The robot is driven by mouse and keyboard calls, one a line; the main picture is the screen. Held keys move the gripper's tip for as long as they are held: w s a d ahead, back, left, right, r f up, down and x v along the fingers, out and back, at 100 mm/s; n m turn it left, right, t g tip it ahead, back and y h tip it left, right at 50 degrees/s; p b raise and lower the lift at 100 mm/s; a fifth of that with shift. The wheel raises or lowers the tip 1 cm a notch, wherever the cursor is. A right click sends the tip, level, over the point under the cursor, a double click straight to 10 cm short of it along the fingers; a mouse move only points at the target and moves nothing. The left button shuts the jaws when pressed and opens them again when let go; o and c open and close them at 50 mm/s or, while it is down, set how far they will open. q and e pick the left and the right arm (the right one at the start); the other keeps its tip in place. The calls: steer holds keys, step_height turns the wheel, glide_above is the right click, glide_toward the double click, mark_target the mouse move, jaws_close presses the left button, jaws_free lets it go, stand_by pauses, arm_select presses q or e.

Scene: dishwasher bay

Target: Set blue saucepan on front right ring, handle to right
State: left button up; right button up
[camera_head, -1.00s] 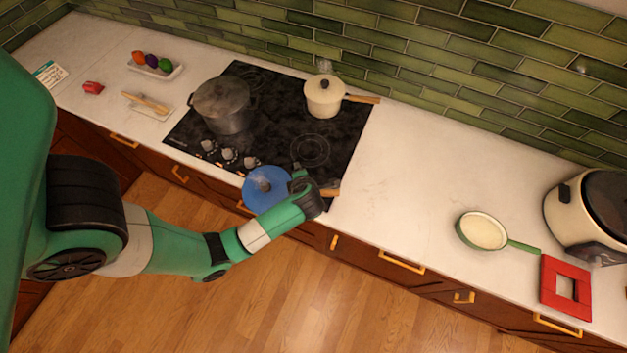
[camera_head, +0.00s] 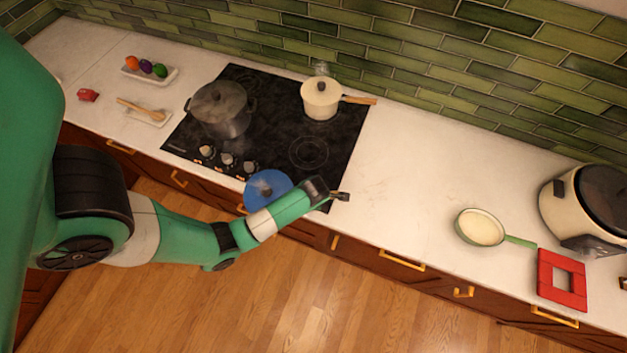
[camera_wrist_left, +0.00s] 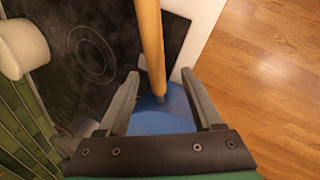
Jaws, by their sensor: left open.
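The blue saucepan (camera_head: 264,186) sits at the front edge of the black cooktop, in front of and left of the front right ring (camera_head: 308,152). My arm hides part of it. My left gripper (camera_head: 342,196) is just right of the pan, over the cooktop's front right corner. In the left wrist view, the pan's blue body (camera_wrist_left: 160,119) shows behind the open fingers (camera_wrist_left: 160,76). Its wooden handle (camera_wrist_left: 151,40) runs between them in the picture, touching neither; its height relative to them is unclear. The bare ring also shows there (camera_wrist_left: 92,55). My right gripper is out of view.
A cream pot (camera_head: 320,99) stands on the back right, its handle pointing right. A large grey pot (camera_head: 221,112) stands at the left. Control knobs (camera_head: 228,160) line the front left. The counter (camera_head: 410,170) right of the cooktop is clear up to a green pan (camera_head: 480,228).

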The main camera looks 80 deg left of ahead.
arm_select(q)
steer(key=b+x, duration=0.2)
steer(key=x, duration=0.5)
steer(key=shift+a+f, duration=0.1)
steer(key=shift+f, duration=0.2)
jaws_close()
stand_by(1.0)
